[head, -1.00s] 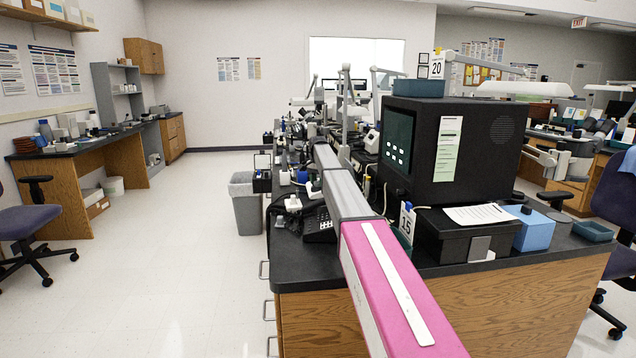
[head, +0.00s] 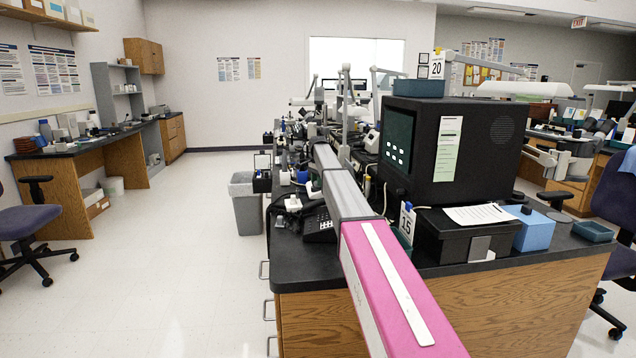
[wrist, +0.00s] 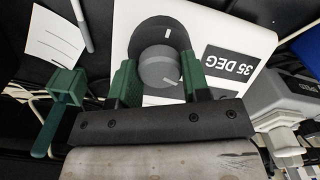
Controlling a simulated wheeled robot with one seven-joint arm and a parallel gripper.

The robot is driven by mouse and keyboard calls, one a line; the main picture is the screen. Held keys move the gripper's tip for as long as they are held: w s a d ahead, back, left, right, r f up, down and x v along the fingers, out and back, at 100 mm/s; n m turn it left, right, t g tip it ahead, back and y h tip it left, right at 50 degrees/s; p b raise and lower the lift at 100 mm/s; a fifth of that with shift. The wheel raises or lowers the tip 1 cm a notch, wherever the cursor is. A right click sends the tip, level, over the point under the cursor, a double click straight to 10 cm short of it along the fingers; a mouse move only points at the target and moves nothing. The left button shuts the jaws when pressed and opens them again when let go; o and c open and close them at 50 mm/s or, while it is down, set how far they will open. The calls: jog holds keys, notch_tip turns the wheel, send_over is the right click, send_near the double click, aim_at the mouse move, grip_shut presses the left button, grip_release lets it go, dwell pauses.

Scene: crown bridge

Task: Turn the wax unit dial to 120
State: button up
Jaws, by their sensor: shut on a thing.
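In the wrist view, the dial (wrist: 158,68) is a round grey knob in front of a dark round base on a white unit (wrist: 205,25). White marks show on the upper part of the dark base and on the lower right of the grey face. A black label (wrist: 228,62) beside it reads "35 DEG". My gripper (wrist: 158,75) has its two green fingers on either side of the grey knob and is shut on it. In the head view, my arm reaches over the bench, and the gripper and dial cannot be made out.
In the wrist view, a white card (wrist: 57,38), a green holder (wrist: 66,87) and a grey device (wrist: 283,100) lie around the unit. In the head view, a big black box (head: 465,150) stands right of my arm on the crowded bench. A grey bin (head: 246,205) stands left.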

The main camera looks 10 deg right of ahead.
jog(key=o, duration=0.9)
jog(key=shift+o, duration=0.2)
notch_tip(320, 180, up, 11)
jog(key=shift+f, duration=0.15)
